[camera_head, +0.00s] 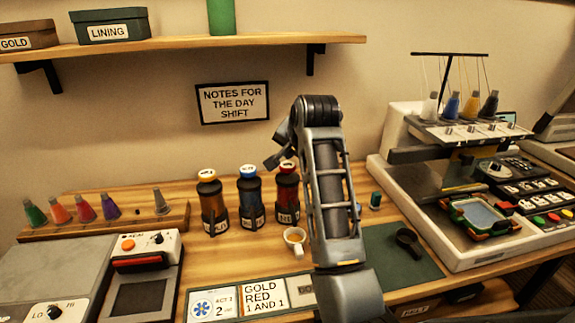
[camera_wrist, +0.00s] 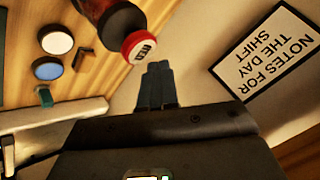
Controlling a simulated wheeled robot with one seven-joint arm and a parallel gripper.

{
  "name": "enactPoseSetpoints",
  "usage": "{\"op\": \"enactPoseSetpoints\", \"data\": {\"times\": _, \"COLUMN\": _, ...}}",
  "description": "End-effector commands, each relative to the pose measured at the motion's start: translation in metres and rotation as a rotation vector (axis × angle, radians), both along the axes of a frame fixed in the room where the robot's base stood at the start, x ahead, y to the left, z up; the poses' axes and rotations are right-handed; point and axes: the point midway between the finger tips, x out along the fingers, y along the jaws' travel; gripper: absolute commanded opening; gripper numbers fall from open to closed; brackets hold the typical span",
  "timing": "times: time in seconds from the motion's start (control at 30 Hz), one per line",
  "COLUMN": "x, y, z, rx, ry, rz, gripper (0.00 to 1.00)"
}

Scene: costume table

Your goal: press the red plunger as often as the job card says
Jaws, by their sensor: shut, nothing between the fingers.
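The red plunger (camera_wrist: 140,48) tops a dark bottle with a red body in the wrist view. In the head view this red-topped bottle (camera_head: 287,198) is the right one of three, and its plunger (camera_head: 287,166) shows beside my arm. My gripper (camera_wrist: 157,68) is shut and empty, its fingertips close to the plunger's edge; I cannot tell whether they touch. In the head view my gripper (camera_head: 279,150) is partly hidden by my arm, just above the plunger. The job card (camera_head: 264,296) reads "GOLD RED 1 AND 1".
The orange-topped bottle (camera_head: 211,203) and blue-topped bottle (camera_head: 250,198) stand to the left. A small cup (camera_head: 294,241) sits in front of the red-topped bottle. An embroidery machine (camera_head: 460,180) fills the right side. A wall sign (camera_head: 233,103) hangs behind, below a shelf (camera_head: 190,43).

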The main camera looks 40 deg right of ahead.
Motion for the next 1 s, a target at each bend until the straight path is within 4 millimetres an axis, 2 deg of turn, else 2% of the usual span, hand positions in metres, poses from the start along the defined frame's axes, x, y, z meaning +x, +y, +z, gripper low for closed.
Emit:
{"op": "enactPoseSetpoints", "data": {"times": 0.63, "x": 0.0000, "y": 0.0000, "z": -0.0004, "rx": 0.000, "ry": 0.000, "rz": 0.000, "gripper": 0.00}}
{"op": "enactPoseSetpoints", "data": {"times": 1.0, "x": -0.0001, "y": 0.0000, "z": -0.0087, "rx": 0.000, "ry": 0.000, "rz": 0.000, "gripper": 0.00}}
